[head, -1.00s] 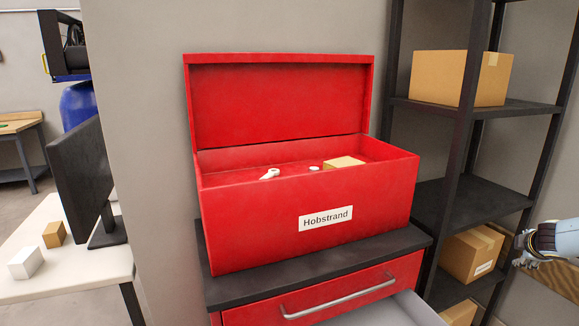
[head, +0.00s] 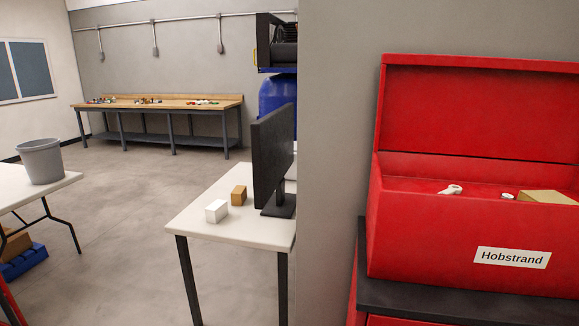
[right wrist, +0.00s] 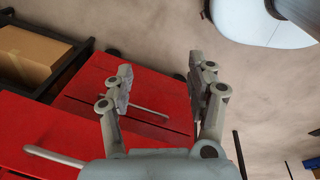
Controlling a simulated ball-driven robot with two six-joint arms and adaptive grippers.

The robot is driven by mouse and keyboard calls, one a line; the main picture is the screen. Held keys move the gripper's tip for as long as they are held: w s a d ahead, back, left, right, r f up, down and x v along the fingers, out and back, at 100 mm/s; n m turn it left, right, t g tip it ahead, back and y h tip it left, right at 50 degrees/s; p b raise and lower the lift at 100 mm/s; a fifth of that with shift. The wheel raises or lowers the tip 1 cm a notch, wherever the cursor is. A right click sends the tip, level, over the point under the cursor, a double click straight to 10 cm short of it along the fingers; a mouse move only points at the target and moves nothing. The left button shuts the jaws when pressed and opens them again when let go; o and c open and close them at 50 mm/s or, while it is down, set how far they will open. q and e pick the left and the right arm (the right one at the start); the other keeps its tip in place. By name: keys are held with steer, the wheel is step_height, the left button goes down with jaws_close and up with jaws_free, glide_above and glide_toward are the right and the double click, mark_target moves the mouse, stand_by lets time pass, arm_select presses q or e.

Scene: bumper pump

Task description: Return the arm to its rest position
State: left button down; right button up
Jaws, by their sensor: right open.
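My right gripper (right wrist: 165,90) is open and empty in the right wrist view, with its two fingers apart. Red drawer fronts with bar handles (right wrist: 125,108) lie beyond and around the fingers, and no finger is seen touching them. The head view shows neither gripper. The open red toolbox (head: 425,225), labelled "Hobstrand", stands at the right of the head view with its lid raised. Inside it are a white part (head: 451,190), another small white piece (head: 507,196) and a tan box (head: 548,197).
A white table (head: 235,235) carries a monitor (head: 272,160), a white box (head: 216,211) and a brown box (head: 239,195). A grey bin (head: 41,161) stands on another table at left. A workbench (head: 160,103) is at the back. Open floor (head: 125,215) lies between them.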

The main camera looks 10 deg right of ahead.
steer(key=a, duration=0.5)
step_height(320, 180, down, 25)
steer(key=s+a+b, duration=0.1)
steer(key=b, duration=2.3)
steer(key=shift+s+f+y, duration=0.15)
steer(key=shift+s+y, duration=0.1)
steer(key=shift+y, duration=0.15)
steer(key=shift+a, duration=0.1)
